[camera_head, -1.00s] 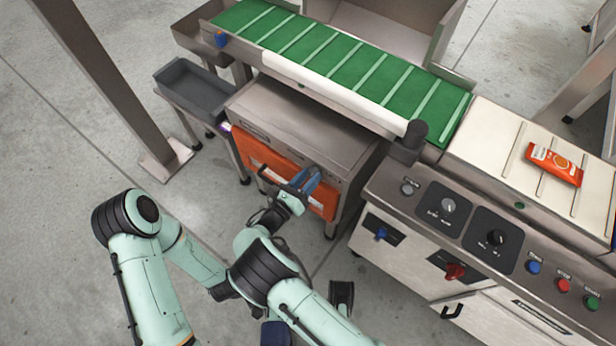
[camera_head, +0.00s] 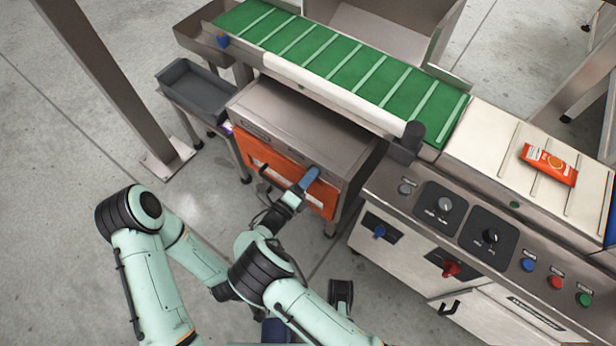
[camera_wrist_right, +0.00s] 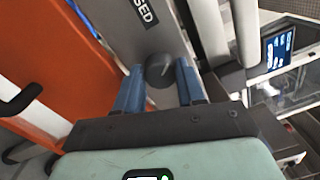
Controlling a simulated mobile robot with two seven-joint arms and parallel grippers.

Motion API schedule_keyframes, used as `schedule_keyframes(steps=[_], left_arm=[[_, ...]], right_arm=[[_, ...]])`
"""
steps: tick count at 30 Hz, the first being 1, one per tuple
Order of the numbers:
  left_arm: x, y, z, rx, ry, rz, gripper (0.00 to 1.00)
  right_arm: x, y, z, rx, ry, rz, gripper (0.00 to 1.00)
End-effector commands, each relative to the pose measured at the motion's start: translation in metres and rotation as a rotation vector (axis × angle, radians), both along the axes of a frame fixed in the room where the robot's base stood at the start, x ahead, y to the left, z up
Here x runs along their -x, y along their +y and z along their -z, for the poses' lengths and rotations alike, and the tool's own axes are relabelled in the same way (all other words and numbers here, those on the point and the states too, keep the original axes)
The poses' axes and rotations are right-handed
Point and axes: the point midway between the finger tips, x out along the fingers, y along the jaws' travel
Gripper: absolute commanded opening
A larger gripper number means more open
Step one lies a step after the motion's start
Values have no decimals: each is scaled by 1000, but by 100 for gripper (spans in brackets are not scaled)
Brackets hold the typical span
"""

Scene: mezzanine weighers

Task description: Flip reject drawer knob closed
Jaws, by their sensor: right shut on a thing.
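The reject drawer has an orange front (camera_head: 262,168) set in the steel cabinet (camera_head: 300,125) under the conveyor. In the right wrist view its knob (camera_wrist_right: 159,70) is dark and round, on a grey panel (camera_wrist_right: 128,28) with lettering ending in "SED". My right gripper (camera_head: 312,174) is at the right end of the orange front. In the wrist view its blue fingers (camera_wrist_right: 158,78) stand on either side of the knob, shut on it. The fingers hide the knob in the head view. My left arm shows at the left, but its gripper is not visible.
A green cleated conveyor (camera_head: 340,62) runs above the cabinet. A control panel (camera_head: 470,228) with knobs and buttons stands to the right, and an orange packet (camera_head: 549,164) lies on the pale belt. A grey tray (camera_head: 197,88) and steel post (camera_head: 110,80) stand left.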

Motion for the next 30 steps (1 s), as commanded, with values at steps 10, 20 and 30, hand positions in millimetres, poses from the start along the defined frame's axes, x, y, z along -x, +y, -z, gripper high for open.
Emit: schedule_keyframes(steps=[10,20,30], left_arm=[[3,-1,-2,3,8,3,0],[3,-2,-2,4,9,4,0],[3,-1,-2,3,8,3,0]], right_arm=[[-1,-1,0,90,64,2,8],[-1,-2,0,100,70,2,8],[0,-1,0,99,70,2,64]])
